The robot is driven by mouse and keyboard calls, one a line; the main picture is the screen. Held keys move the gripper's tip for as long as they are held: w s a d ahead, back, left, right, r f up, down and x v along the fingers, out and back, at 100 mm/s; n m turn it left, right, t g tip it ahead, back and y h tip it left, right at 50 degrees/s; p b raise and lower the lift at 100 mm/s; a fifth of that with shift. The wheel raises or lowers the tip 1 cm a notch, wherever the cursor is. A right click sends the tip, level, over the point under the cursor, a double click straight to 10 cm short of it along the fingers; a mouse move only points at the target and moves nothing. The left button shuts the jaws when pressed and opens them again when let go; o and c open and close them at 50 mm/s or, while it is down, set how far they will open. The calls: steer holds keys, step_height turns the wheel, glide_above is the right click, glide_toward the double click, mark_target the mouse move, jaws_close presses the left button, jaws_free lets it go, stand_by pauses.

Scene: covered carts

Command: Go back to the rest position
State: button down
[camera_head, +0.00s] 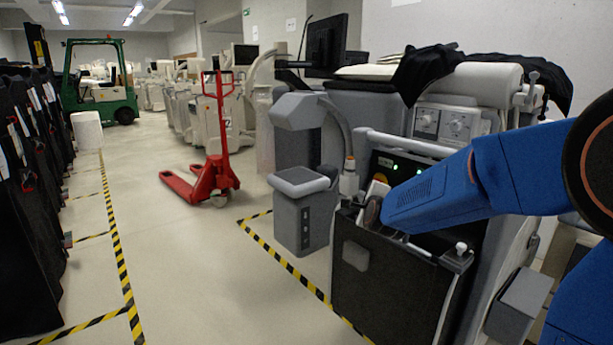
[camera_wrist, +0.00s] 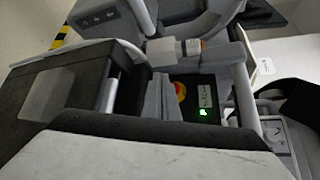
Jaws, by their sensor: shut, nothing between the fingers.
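My blue arm reaches in from the right in the head view. My gripper (camera_head: 373,203) is at its end, low over the open top of a dark grey machine cabinet (camera_head: 362,285). The gripper is small and partly hidden by the arm there. In the wrist view the grey fingers (camera_wrist: 158,92) are together with nothing held, beside a panel (camera_wrist: 205,98) with a green light and a red-and-yellow button. I cannot tell whether the fingers touch the machine.
A white handle bar (camera_head: 405,143) and a control panel (camera_head: 450,122) stand close behind the arm. A grey box-shaped unit (camera_head: 302,215) is left of the cabinet. A red pallet jack (camera_head: 212,180) and green forklift (camera_head: 98,85) stand farther off. The floor at left centre is clear.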

steer(key=s+d+f+n+g, duration=0.2)
steer(key=s+n, duration=0.5)
steer(key=s, duration=0.9)
steer(key=s+d+f+n+g, duration=0.3)
steer(key=s+n+g, duration=0.2)
steer(key=s, duration=1.1)
steer(key=s+d+f+n+g, duration=0.3)
steer(key=s+n, duration=0.7)
steer(key=s, duration=0.6)
steer(key=shift+f, duration=0.25)
